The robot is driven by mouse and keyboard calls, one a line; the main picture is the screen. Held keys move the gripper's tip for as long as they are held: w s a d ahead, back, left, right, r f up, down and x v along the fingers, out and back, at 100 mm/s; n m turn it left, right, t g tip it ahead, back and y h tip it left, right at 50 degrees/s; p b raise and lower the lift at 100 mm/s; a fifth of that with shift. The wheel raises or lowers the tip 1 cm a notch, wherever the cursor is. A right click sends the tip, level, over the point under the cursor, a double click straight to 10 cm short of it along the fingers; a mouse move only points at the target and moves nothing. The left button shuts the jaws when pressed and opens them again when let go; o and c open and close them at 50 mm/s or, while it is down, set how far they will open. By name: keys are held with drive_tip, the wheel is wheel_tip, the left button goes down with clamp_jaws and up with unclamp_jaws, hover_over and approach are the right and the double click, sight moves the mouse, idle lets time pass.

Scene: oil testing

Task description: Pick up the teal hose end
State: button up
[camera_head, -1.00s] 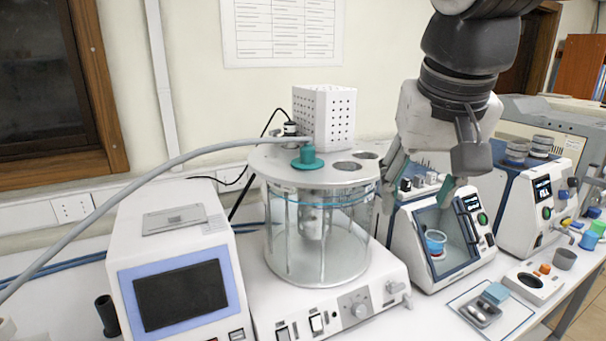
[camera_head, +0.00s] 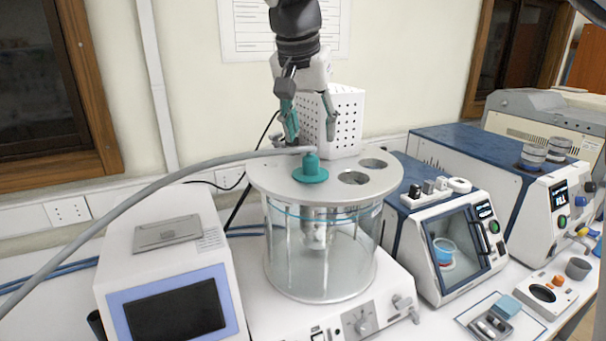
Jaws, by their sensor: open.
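The teal hose end (camera_head: 311,169) stands upright on the grey round lid (camera_head: 270,181) of a clear glass bath (camera_head: 345,262). It has a wide teal flange at its base, and a grey hose (camera_head: 170,178) joins it near the top and runs off to the lower left. My gripper (camera_head: 311,139) points down just above and behind the hose end. Its two teal-tipped fingers are spread apart with nothing between them. The left finger reaches near the hose; I cannot tell whether it touches.
A white perforated box (camera_head: 347,118) stands close behind my gripper. The lid has two open holes at its right. A screen instrument (camera_head: 170,300) is at left. A blue-topped device (camera_head: 455,240) and a tray (camera_head: 505,318) are at right.

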sight(311, 156)
drive_tip(key=shift+x, duration=1.2)
drive_tip(key=x, duration=0.1)
drive_tip(key=p+x, duration=0.1)
drive_tip(key=x, duration=0.2)
drive_tip(key=shift+s+a+f+p, duration=0.1)
drive_tip(key=shift+s+a+p, duration=0.05)
drive_tip(key=shift+a+p, duration=0.2)
drive_tip(key=shift+w+f, duration=0.25)
drive_tip(key=shift+f, duration=0.3)
clamp_jaws()
